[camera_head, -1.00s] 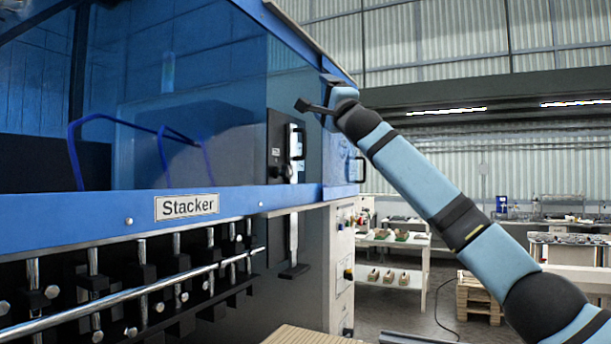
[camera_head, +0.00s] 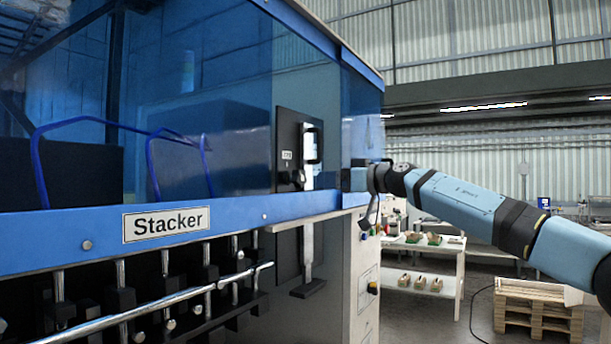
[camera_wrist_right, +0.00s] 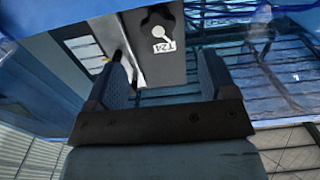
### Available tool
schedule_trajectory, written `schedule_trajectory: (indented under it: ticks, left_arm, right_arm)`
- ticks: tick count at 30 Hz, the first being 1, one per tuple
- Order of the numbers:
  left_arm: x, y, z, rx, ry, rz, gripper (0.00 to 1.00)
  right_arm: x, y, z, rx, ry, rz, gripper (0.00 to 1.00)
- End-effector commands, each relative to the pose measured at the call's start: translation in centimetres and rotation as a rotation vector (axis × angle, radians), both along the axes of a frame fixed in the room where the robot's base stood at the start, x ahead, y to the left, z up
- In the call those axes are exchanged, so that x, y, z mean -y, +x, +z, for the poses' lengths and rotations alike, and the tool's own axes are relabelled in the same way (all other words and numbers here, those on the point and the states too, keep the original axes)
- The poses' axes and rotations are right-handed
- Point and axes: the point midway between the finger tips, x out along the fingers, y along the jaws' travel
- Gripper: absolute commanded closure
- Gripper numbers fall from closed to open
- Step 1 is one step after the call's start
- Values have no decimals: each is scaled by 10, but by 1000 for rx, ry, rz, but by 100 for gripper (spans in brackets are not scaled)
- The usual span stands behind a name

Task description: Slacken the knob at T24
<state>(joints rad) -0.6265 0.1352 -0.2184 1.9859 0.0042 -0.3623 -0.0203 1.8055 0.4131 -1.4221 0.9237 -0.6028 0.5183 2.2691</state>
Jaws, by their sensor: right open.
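The dark knob (camera_wrist_right: 158,20) sits on a grey plate above a white T24 label (camera_wrist_right: 163,46) in the right wrist view. In the head view a small dark knob (camera_head: 298,177) shows on the black panel (camera_head: 290,135) with a white label too small to read. My right gripper (camera_wrist_right: 163,76) is open and empty, its two fingers apart, with the knob beyond the fingertips and not between them. In the head view the right gripper (camera_head: 366,192) is right of the panel, by the cabinet's corner; its fingers are partly unclear. My left gripper is not in view.
The blue Stacker cabinet (camera_head: 240,211) fills the left, with a black vertical handle (camera_head: 313,145) beside the knob and a chrome rail (camera_head: 150,305) below. A white shelf (camera_head: 425,262) and wooden pallets (camera_head: 535,305) stand at the right.

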Motion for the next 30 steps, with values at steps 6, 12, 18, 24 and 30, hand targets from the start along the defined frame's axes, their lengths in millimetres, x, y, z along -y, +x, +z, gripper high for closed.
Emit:
schedule_trajectory:
  ticks: [6,12,18,24,30]
  left_arm:
    - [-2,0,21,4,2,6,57]
    - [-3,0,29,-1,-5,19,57]
    - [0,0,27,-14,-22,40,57]
    - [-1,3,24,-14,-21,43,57]
    - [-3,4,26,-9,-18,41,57]
  right_arm:
    - [-39,27,4,-3,3,1,22]
    - [-58,43,3,0,3,-1,22]
    - [-67,48,1,0,1,0,22]
    - [-67,49,0,0,2,0,22]
    - [-67,49,0,0,2,0,50]
